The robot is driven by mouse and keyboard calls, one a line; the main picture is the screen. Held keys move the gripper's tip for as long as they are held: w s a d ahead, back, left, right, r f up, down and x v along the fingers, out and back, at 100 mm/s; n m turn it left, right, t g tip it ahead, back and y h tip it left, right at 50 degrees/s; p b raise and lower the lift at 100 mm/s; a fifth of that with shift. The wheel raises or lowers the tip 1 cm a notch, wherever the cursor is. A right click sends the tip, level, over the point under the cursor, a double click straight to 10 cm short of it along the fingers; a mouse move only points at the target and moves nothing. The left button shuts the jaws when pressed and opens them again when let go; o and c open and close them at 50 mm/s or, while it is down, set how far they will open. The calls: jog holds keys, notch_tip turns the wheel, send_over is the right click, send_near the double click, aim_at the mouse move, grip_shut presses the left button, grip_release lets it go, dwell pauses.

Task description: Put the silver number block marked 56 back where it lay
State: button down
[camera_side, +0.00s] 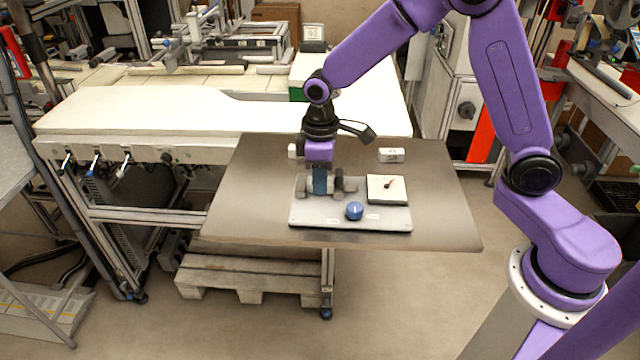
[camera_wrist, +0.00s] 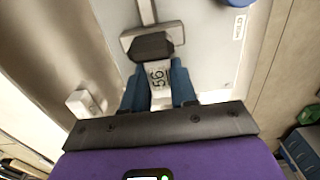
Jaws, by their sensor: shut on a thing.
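My gripper (camera_side: 320,192) points down over the left part of the grey base plate (camera_side: 312,222) on the table. In the wrist view its two blue fingers (camera_wrist: 157,90) are shut on the silver number block (camera_wrist: 158,75), whose face reads 56. In the side view the fingers and grey parts hide the block. A grey metal piece with a dark block (camera_wrist: 152,45) lies just beyond the fingertips. I cannot tell whether the number block touches it or rests on anything.
A blue knob (camera_side: 354,211) and a white square dial (camera_side: 386,188) sit on the plate. A small white block (camera_side: 391,155) lies behind it on the brown table (camera_side: 440,215). The wrist view shows a white block (camera_wrist: 83,103) left of the fingers. The table's right side is clear.

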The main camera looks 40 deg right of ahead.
jog(key=shift+r, duration=0.15)
jog(key=shift+r, duration=2.85)
jog(key=s+d+r, duration=0.3)
jog(key=s+d, duration=0.1)
jog(key=d, duration=0.3)
jog(key=s+d+r, duration=0.3)
jog(key=s+d, duration=0.1)
jog(key=d, duration=0.2)
send_over(346, 158)
jog(key=s, duration=0.2)
jog(key=f, duration=0.8)
jog(key=shift+w+f, duration=0.2)
jog(key=shift+f, duration=0.05)
jog(key=shift+w+f, duration=0.65)
jog(key=shift+f, duration=1.6)
